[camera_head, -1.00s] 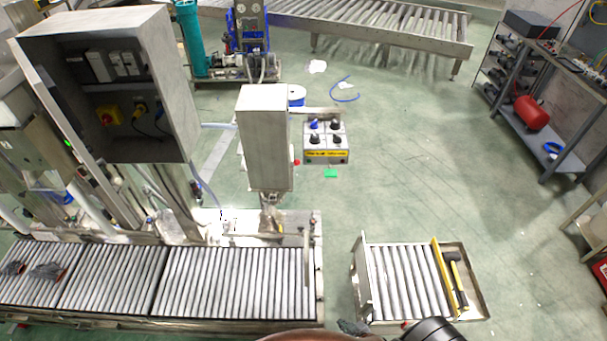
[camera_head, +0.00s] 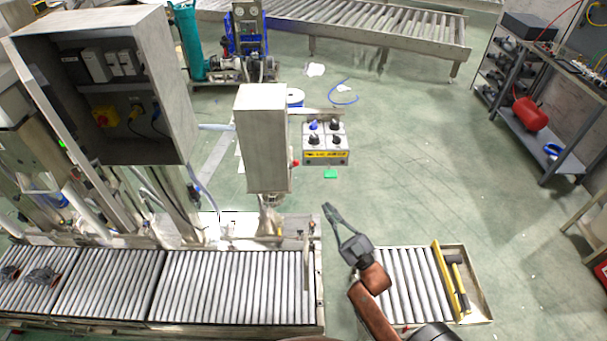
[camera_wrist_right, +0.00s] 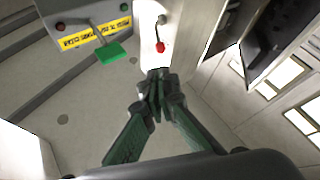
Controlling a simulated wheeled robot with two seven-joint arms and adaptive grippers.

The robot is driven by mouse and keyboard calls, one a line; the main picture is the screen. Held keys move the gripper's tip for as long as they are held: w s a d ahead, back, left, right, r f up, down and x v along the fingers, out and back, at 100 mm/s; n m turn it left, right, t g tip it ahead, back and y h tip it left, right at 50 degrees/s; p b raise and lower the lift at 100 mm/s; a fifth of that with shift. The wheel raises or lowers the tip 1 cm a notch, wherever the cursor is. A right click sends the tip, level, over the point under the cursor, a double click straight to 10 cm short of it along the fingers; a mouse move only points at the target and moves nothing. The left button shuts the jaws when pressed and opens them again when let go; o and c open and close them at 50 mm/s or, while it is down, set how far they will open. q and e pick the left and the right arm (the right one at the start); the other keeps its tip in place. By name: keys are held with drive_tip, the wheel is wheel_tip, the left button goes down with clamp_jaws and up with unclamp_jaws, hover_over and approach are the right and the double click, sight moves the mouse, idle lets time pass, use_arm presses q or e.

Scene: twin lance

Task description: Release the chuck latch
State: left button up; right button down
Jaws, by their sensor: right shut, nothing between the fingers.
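I cannot tell for sure which part is the chuck latch. A small lever with a red tip (camera_wrist_right: 160,47) hangs from the pale housing in the right wrist view; its red tip (camera_head: 296,163) also shows at the tall grey box's lower right in the head view. My right gripper (camera_head: 328,208) is shut and empty, pointing up and left, in front of the conveyor's right end. In the right wrist view its closed fingertips (camera_wrist_right: 157,78) are just below the red tip in the picture, seemingly apart from it. My left gripper is not in view.
A control box (camera_head: 325,142) with several knobs and a yellow label stands right of the tall grey box (camera_head: 263,140). A green tab (camera_head: 330,174) hangs below it.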

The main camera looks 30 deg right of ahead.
sight(298, 166)
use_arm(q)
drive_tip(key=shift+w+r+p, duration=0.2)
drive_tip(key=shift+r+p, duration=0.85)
use_arm(e)
drive_tip(key=x, duration=1.4)
drive_tip(key=shift+w+f, duration=0.1)
